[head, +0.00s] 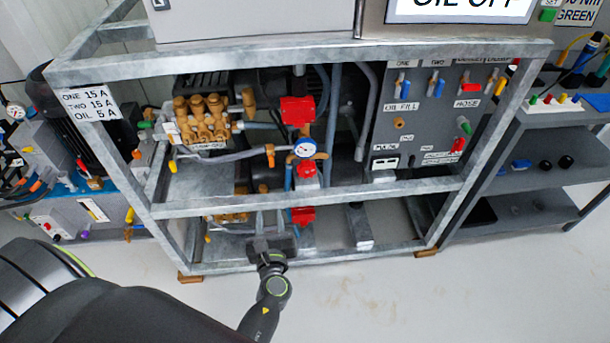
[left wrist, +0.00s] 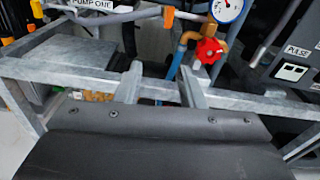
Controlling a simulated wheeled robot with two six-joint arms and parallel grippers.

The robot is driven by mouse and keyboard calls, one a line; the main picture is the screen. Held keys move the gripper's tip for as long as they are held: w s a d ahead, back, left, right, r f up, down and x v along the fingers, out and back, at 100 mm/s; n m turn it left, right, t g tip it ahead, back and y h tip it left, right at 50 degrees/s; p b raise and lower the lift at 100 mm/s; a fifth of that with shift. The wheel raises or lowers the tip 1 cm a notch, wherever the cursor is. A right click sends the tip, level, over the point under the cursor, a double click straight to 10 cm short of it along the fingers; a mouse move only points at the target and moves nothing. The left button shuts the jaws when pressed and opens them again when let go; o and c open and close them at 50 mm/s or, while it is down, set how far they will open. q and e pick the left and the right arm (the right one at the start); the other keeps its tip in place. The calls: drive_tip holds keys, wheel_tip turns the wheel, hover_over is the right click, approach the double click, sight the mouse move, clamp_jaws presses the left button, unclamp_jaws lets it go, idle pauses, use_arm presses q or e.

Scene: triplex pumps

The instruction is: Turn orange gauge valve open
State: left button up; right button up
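The orange gauge valve (head: 270,155) is a small orange handle on the pipe just left of the round white gauge (head: 305,148), inside the metal frame. In the left wrist view the orange handle (left wrist: 168,17) shows at the top, left of the gauge (left wrist: 227,8). My left gripper (head: 269,217) is in front of the frame's lower rail, below the valve and apart from it. Its two fingers (left wrist: 160,84) are spread and hold nothing. My right gripper is not in view.
A red valve knob (left wrist: 209,50) sits below the gauge. The frame's middle rail (head: 340,195) crosses between my left gripper and the valve. Brass pump heads (head: 203,118) stand to the left, and a control panel (head: 430,110) is on the right. The floor in front is clear.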

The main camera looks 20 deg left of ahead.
use_arm(q)
wheel_tip(320, 180, up, 2)
drive_tip(key=d+m, duration=0.1)
drive_tip(key=p, duration=0.2)
approach(271, 162)
drive_tip(key=shift+t, duration=0.3)
drive_tip(key=x, duration=0.9)
drive_tip(key=shift+w+a+f, duration=0.1)
drive_tip(key=shift+w+f, duration=0.05)
drive_tip(key=shift+f, duration=0.15)
clamp_jaws()
